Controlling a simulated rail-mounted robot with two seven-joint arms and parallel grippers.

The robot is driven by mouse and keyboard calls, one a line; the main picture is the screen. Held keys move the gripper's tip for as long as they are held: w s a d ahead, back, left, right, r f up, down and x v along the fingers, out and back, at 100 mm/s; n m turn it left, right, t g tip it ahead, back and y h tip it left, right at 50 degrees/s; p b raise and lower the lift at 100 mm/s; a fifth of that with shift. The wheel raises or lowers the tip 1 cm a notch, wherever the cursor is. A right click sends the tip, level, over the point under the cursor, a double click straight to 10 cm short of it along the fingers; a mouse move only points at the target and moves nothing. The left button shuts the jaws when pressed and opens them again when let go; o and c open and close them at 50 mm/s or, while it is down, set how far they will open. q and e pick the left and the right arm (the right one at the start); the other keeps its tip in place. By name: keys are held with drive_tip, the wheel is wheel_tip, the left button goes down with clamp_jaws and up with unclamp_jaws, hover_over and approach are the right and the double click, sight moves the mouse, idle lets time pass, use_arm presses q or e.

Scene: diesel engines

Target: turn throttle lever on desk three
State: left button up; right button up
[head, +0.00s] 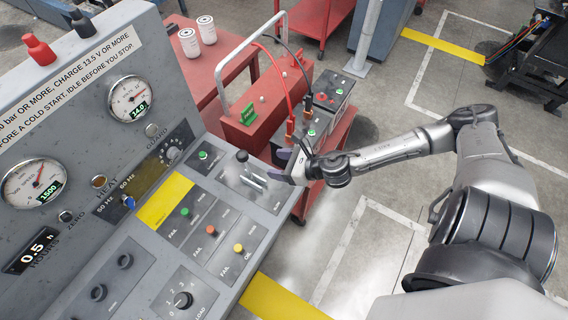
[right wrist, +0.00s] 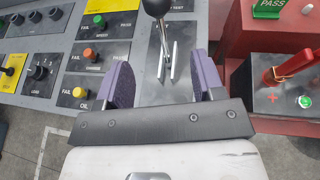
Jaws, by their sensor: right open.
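The throttle lever (head: 243,160) has a dark ball knob on a metal stem. It stands in a slotted plate at the right end of the grey desk (head: 262,224). In the right wrist view the lever (right wrist: 158,8) rises at the top, between and beyond the two purple fingers. My right gripper (head: 290,172) is just to the right of the lever in the head view. Its fingers (right wrist: 164,82) are spread apart with nothing between them, and the knob lies past their tips. My left gripper is not in view.
A red bench with a battery (head: 330,97) and red clamps stands beyond the desk. A red box (head: 248,122) with a green PASS sign is close to the lever. Lit buttons (head: 238,248) and gauges (head: 129,97) cover the desk. Open floor lies to the right.

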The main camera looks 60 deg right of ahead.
drive_tip(key=shift+s+d+r, duration=0.1)
drive_tip(key=shift+s+r, duration=0.2)
drive_tip(key=shift+s, duration=0.35)
idle(0.4)
